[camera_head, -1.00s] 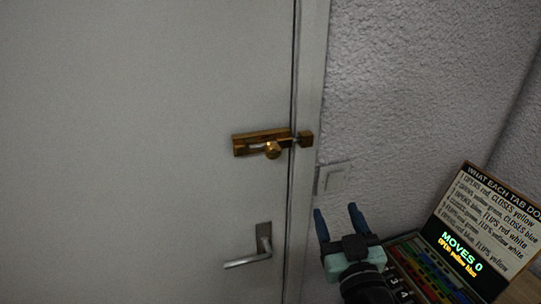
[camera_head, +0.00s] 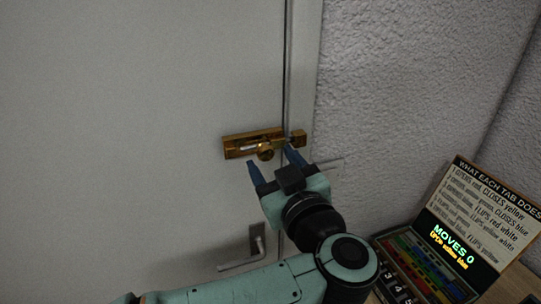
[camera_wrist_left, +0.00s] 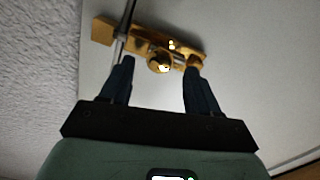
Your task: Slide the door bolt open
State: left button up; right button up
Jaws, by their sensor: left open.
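A brass door bolt (camera_head: 238,146) is mounted on the grey door (camera_head: 130,120), with its round knob (camera_head: 265,152) near the door's edge. Its keeper (camera_head: 298,137) sits on the frame, and the bar reaches across the gap to it. My left gripper (camera_head: 271,158) is open, its two blue fingers apart and pointing up at the bolt. In the left wrist view the knob (camera_wrist_left: 159,63) shows between the fingertips and just beyond them. I cannot tell whether a finger touches the bolt. My right gripper is not in view.
A metal door handle (camera_head: 243,262) is below the bolt, partly behind my left arm. A light switch on the wall is mostly hidden by my gripper. At the lower right stand a sign board (camera_head: 487,215) and a panel of coloured tabs (camera_head: 425,265).

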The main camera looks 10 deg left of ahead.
aim_at(243, 150)
pick_arm(q)
jog(key=shift+x, duration=1)
jog(key=shift+c, duration=0.2)
grip_shut()
jog(key=shift+s+a+b, duration=0.2)
jog(key=shift+s+a, duration=0.35)
jog(key=shift+a, duration=0.2)
jog(key=shift+s+a+b, duration=0.15)
jog(key=shift+s+a, duration=0.4)
jog(key=shift+a, duration=0.2)
jog(key=shift+w, duration=0.1)
